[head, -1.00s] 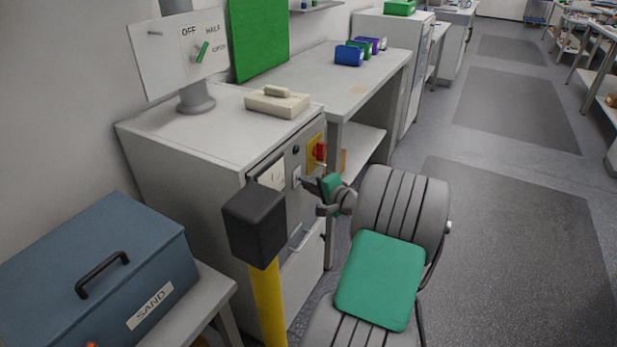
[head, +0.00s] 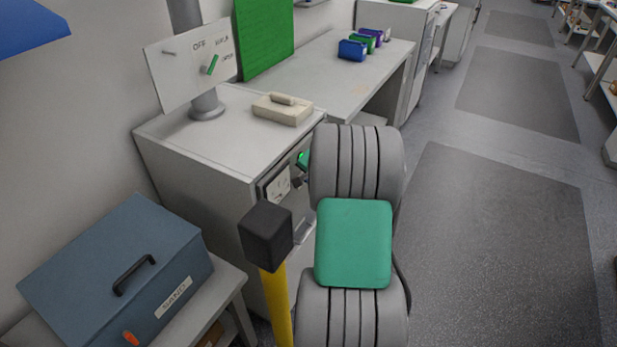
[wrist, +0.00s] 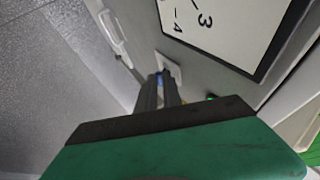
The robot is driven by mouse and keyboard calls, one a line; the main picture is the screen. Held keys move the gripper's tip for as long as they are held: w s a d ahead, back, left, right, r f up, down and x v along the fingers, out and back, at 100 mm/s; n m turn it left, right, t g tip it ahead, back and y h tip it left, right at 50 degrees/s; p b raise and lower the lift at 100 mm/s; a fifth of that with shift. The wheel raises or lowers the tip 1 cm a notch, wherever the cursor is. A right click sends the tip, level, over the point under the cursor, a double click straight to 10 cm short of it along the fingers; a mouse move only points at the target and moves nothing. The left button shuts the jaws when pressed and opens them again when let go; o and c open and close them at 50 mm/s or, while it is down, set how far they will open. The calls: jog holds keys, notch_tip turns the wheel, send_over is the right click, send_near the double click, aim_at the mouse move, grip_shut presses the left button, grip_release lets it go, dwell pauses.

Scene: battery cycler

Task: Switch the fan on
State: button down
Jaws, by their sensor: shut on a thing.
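The grey cabinet (head: 215,165) has a control panel with a white-faced meter (head: 280,183); the meter also shows in the wrist view (wrist: 228,22). A small lamp (wrist: 210,97) beside it glows green. A pale switch plate (wrist: 172,66) lies at my fingertips. My gripper (wrist: 160,88) is shut on a small switch part at this plate, mostly hidden between the fingers. In the head view my arm covers most of the gripper and panel. A white board (head: 190,65) with OFF and other position words carries a green pointer (head: 212,64) tilted up to the right. I make out no fan.
A blue SAND box (head: 120,265) stands at the lower left. A black-topped yellow post (head: 266,237) stands before the cabinet, close to my arm. A beige block (head: 282,110) lies on the cabinet. A bench (head: 330,75) stands behind.

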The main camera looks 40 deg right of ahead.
jog(key=shift+d+g, duration=0.15)
jog(key=shift+g, duration=0.15)
jog(key=c, duration=1.7)
grip_release()
jog(key=shift+d+f, duration=0.1)
jog(key=shift+d, duration=0.05)
jog(key=shift+o, duration=1)
jog(key=shift+w+a, duration=0.15)
jog(key=shift+a, duration=0.2)
